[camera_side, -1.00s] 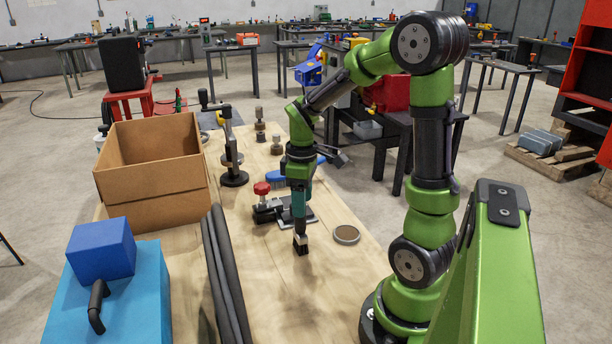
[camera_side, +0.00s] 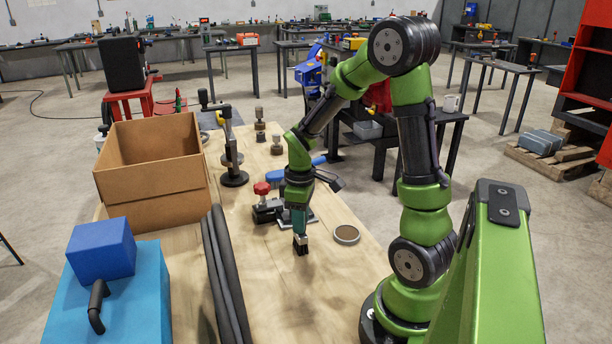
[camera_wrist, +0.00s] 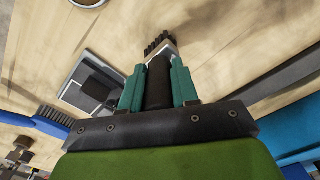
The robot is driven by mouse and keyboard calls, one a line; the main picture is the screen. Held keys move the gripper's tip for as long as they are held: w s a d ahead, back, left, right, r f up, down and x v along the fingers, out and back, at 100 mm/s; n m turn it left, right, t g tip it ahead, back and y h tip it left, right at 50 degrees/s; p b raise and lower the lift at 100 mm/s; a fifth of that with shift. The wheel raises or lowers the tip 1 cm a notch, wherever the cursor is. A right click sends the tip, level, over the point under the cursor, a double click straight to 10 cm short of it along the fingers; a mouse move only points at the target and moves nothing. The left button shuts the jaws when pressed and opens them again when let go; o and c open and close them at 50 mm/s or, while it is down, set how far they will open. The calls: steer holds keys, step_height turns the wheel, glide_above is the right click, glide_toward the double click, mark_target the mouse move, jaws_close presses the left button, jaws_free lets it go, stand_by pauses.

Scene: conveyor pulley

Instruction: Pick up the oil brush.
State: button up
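The oil brush has a black handle (camera_wrist: 157,82), a pale ferrule and dark bristles; it points bristles-down below my gripper in the side view (camera_side: 300,246). My gripper (camera_wrist: 158,84) has its two teal fingers on either side of the handle, closed against it. It also shows in the side view (camera_side: 299,222), above the wooden table (camera_side: 285,300). I cannot tell whether the bristle tips touch the table or hang just above it.
A clamp with a red knob (camera_side: 262,188) and a round tin (camera_side: 346,234) stand close to the brush. A blue-handled brush (camera_side: 275,179) lies behind. A cardboard box (camera_side: 155,190), dark hoses (camera_side: 224,280) and a blue case (camera_side: 120,295) are left. The front table middle is clear.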

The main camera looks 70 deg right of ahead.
jaws_close()
steer(key=shift+r, duration=5.05)
